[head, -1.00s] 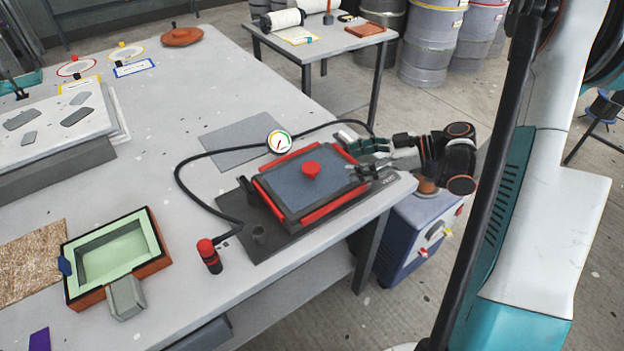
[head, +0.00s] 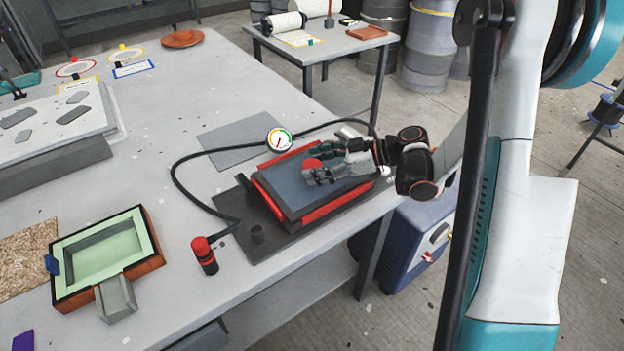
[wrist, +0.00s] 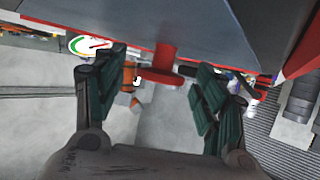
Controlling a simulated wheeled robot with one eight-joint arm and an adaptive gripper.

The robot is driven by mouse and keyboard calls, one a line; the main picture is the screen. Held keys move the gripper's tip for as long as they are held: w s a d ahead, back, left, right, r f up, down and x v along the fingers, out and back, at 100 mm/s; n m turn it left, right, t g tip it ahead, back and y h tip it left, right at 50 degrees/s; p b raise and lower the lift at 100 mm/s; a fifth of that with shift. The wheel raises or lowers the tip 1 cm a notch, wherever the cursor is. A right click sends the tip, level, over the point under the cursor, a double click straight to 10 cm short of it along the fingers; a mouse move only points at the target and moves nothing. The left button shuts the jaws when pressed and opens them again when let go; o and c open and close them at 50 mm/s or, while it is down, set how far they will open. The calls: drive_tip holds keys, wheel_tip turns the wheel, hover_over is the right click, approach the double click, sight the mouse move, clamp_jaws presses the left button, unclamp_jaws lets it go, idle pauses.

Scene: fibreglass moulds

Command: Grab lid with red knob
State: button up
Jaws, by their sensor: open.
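The grey lid (head: 287,188) lies flat on a dark plate at the table's right side, with red bars along its edges. Its red knob (head: 312,163) stands near the middle and is partly covered by my gripper (head: 311,168) in the head view. In the wrist view, the lid (wrist: 205,22) fills the top and the red knob (wrist: 163,68) sits between the two spread fingers of my gripper (wrist: 160,62). The gripper is open, with a gap visible on both sides of the knob. I cannot tell whether either finger touches it.
A round pressure gauge (head: 279,139) stands behind the lid, with a black hose (head: 180,183) curving left. A red-topped black cylinder (head: 204,254) stands in front. A green-lined mould box (head: 107,258) is at the left. Grey table is clear between them.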

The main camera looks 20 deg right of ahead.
drive_tip(key=c, duration=1.5)
drive_tip(key=shift+r, duration=0.15)
